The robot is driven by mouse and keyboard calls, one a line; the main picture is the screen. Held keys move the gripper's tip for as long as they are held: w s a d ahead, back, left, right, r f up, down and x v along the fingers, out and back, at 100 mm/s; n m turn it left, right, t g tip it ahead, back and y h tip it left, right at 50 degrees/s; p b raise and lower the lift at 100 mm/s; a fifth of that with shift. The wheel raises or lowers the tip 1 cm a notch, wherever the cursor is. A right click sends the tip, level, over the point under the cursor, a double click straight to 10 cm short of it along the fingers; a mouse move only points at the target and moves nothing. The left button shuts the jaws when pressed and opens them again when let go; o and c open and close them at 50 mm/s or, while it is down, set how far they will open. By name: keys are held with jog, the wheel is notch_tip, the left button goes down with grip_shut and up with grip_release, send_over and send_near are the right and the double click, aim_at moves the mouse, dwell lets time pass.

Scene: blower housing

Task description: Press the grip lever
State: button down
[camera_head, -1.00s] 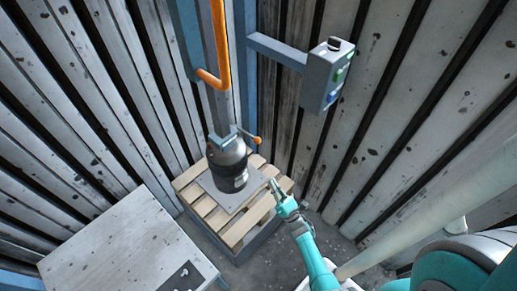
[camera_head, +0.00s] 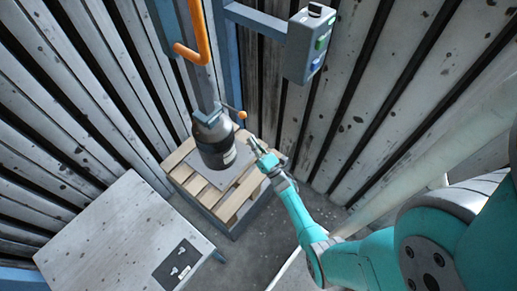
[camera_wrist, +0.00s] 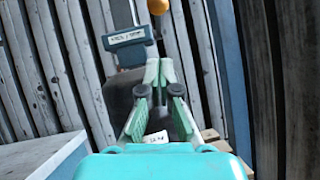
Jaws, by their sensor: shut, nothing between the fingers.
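A thin lever with an orange ball knob (camera_head: 241,115) sticks out to the right from the top of a dark cylindrical housing (camera_head: 215,143). In the wrist view the orange knob (camera_wrist: 158,6) is cut by the top edge. A blue-grey labelled block (camera_wrist: 127,38) sits at its lower left. My gripper (camera_head: 256,145) is shut and empty, to the right of the housing and below the knob in the head view. In the wrist view my gripper's fingers (camera_wrist: 159,72) meet in front of the housing, apart from the knob.
The housing stands on a grey plate on a wooden pallet (camera_head: 232,207). An orange bent bar (camera_head: 199,35) hangs above it on a post. A grey button box (camera_head: 309,47) is at the upper right. A pale table (camera_head: 110,235) stands at the lower left. Plank walls close in behind.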

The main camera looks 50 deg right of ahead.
jog(key=w+d+r, duration=0.1)
jog(key=w+r, duration=0.3)
jog(key=r, duration=0.2)
jog(key=shift+d+r, duration=0.1)
dwell(0.5)
